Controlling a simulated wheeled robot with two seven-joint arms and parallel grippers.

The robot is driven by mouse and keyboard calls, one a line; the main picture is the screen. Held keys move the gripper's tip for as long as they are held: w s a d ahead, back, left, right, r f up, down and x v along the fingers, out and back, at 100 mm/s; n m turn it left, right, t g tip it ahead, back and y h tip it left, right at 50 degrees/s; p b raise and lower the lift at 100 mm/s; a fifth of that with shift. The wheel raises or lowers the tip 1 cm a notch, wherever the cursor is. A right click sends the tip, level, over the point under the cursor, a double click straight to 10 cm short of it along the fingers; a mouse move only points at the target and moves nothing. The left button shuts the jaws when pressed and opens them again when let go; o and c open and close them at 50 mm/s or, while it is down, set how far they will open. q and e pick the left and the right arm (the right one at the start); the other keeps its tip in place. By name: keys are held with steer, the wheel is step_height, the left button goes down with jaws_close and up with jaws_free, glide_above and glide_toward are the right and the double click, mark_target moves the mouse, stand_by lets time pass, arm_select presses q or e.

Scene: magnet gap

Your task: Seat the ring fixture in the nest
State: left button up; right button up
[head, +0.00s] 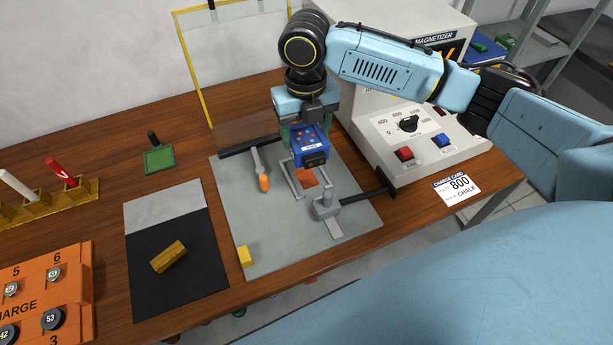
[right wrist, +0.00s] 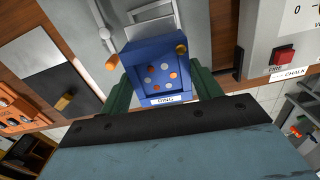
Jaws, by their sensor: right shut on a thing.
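The ring fixture (head: 311,145) is a blue block with orange and pale dots on its face. In the right wrist view the blue block (right wrist: 160,72) carries a RING label. My right gripper (head: 306,128) is shut on it, with green fingers on both sides, and seems to hold it just above the nest. The nest (head: 296,182) looks like a grey metal bracket around an orange patch on the grey plate (head: 290,245). The block hides the nest's back part, and I cannot tell if they touch. My left gripper is not in view.
An orange-tipped clamp (head: 262,175) stands left of the nest, and a grey block with a black-ended bar (head: 328,207) is at front right. The magnetizer (head: 405,135) stands behind right. A yellow-framed clear panel (head: 235,70) rises behind. A brass block (head: 167,257) lies on a black mat.

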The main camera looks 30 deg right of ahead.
steer(key=shift+d+f+n, duration=0.15)
steer(key=shift+f+n, duration=0.2)
steer(key=shift+n, duration=0.05)
step_height(320, 180, down, 5)
steer(key=shift+r+b, duration=0.2)
steer(key=shift+b, duration=0.25)
step_height(320, 180, down, 4)
steer(key=shift+f+b, duration=0.2)
steer(key=shift+b, duration=0.2)
steer(key=shift+f, duration=0.2)
steer(key=shift+s, duration=0.1)
steer(key=o, duration=1.1)
steer(key=shift+f, duration=0.1)
steer(key=o, duration=0.4)
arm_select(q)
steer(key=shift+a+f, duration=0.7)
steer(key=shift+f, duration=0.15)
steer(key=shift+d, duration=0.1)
